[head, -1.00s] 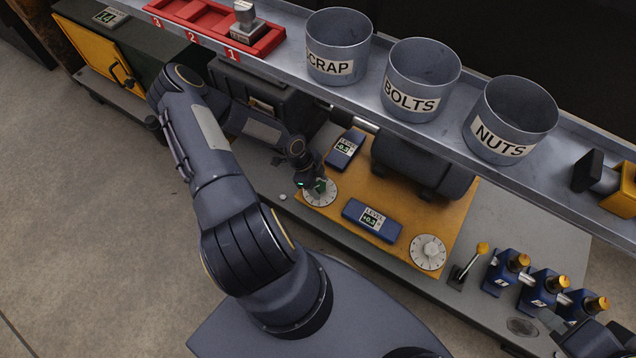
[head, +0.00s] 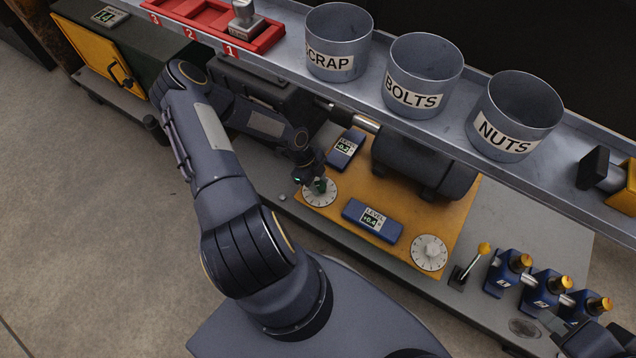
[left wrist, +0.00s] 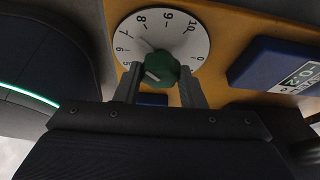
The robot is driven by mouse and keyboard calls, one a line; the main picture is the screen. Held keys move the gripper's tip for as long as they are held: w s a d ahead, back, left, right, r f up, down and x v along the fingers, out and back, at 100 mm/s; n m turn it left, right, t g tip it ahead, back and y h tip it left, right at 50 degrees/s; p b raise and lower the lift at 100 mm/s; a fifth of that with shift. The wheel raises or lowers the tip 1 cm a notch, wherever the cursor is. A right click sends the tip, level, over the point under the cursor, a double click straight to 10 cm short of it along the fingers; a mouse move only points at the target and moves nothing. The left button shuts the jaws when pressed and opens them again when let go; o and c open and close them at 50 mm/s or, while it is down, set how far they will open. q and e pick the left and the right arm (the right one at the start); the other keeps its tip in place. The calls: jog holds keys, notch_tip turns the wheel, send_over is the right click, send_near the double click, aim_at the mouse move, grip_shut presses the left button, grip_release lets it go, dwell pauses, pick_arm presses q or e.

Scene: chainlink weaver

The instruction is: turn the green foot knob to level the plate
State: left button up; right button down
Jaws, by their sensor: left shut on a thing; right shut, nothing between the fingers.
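The green foot knob (head: 319,186) sits at the centre of a white numbered dial (head: 322,200) on the yellow plate (head: 335,215). In the left wrist view the green knob (left wrist: 160,68) is between the two fingers of my left gripper (left wrist: 158,85), which is shut on it. The far level (head: 344,149) reads -0.2, also legible in the left wrist view (left wrist: 262,66). The near level (head: 371,220) reads about +0.4. My right gripper (head: 560,328) is partly in view at the bottom right corner, shut and empty.
A second dial with a pale knob (head: 430,252) is at the plate's near right corner. A dark cylinder (head: 425,165) lies across the plate. A shelf with bins (head: 423,75) overhangs behind. A yellow-tipped lever (head: 483,249) and several blue units (head: 508,272) stand to the right.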

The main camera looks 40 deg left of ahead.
pick_arm(q)
jog(key=o, duration=1)
jog(key=p+v, duration=0.3)
jog(key=v, duration=0.5)
